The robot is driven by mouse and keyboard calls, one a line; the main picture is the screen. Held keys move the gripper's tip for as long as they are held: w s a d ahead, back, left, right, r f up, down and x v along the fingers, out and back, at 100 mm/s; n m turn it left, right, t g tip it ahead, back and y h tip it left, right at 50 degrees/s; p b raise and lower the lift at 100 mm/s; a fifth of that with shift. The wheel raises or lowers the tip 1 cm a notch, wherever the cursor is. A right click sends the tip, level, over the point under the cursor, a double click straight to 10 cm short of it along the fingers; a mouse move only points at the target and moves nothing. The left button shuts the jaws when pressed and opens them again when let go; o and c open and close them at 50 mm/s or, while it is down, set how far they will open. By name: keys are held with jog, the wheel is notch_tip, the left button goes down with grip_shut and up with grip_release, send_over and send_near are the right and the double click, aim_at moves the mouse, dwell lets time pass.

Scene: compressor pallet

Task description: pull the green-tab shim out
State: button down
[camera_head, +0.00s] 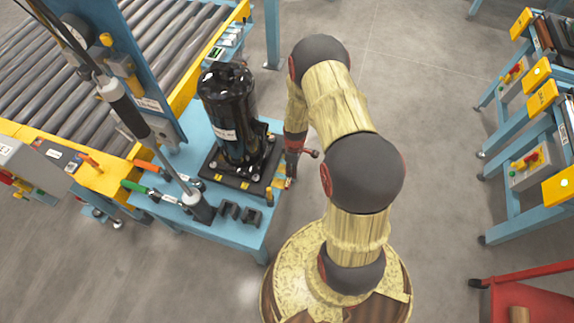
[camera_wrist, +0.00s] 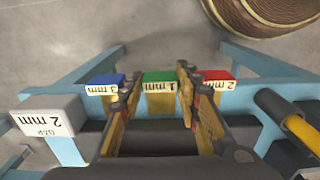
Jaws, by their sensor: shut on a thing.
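The green-tab shim (camera_wrist: 160,80), labelled "1 mm", shows in the wrist view between my gripper's (camera_wrist: 156,88) two fingers, with its brass-coloured strip below the tab. My gripper is shut on it. The blue tab (camera_wrist: 104,83), labelled "3 mm", is beside it on the left, and the red tab (camera_wrist: 217,79), labelled "2 mm", on the right. In the head view my gripper (camera_head: 288,176) is at the right edge of the compressor's base plate (camera_head: 228,173); the green tab cannot be made out there.
The black compressor (camera_head: 232,115) stands upright on the blue table (camera_head: 232,233). A white block (camera_wrist: 46,115) labelled "2 mm" is at the left of the wrist view. Green- and orange-handled tools (camera_head: 145,165) and black brackets (camera_head: 240,213) lie on the table.

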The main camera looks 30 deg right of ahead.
jog(key=shift+s, duration=0.1)
jog(key=c, duration=1.3)
grip_release()
jog(key=shift+d, duration=0.1)
jog(key=shift+o, duration=0.2)
jog(key=shift+r, duration=3.95)
